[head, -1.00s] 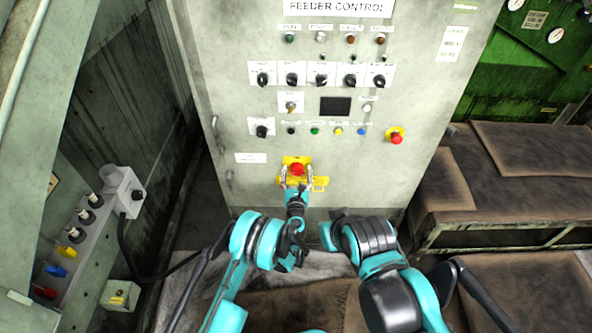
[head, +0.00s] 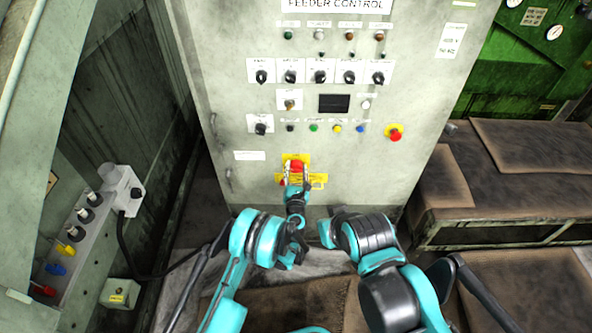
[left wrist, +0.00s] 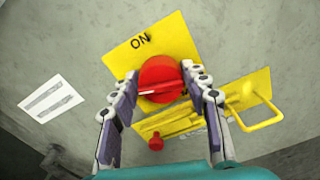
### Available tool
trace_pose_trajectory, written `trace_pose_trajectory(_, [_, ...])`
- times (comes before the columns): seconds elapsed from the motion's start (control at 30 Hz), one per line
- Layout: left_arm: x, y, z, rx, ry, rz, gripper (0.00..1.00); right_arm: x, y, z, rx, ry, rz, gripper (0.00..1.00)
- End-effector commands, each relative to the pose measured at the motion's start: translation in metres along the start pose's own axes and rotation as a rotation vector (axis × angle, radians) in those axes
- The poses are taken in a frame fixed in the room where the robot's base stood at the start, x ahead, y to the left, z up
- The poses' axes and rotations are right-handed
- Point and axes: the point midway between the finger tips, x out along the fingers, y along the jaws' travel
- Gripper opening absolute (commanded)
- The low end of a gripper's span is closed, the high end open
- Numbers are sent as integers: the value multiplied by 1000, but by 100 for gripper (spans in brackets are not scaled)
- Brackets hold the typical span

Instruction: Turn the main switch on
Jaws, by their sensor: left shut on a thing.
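The main switch is a round red knob (left wrist: 160,80) on a yellow plate (left wrist: 178,35) marked "ON" in the left wrist view. A raised red bar crosses the knob, and its white mark points left, away from the "ON" word. In the head view the red knob (head: 296,166) is low on the feeder control cabinet. My left gripper (head: 297,178) is at the knob, with its fingers on both sides of it. The left wrist view shows the two fingers (left wrist: 161,97) closed in on the knob. My right arm is partly in view, but its gripper does not show.
A yellow latch bar with a handle (left wrist: 262,112) and a small red piece (left wrist: 155,143) sit just below the knob. Other switches, buttons and a red emergency stop (head: 396,135) are higher on the cabinet (head: 230,100). Brown padded benches (head: 530,150) stand at the right.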

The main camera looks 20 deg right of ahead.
Motion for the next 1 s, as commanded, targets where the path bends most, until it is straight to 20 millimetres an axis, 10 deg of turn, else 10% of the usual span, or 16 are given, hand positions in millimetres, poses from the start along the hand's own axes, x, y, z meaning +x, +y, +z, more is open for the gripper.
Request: trace_pose_trajectory(1.0, [1, -4, -2, 958, 0, 0, 17, 0, 0, 0, 0, 0, 0, 0])
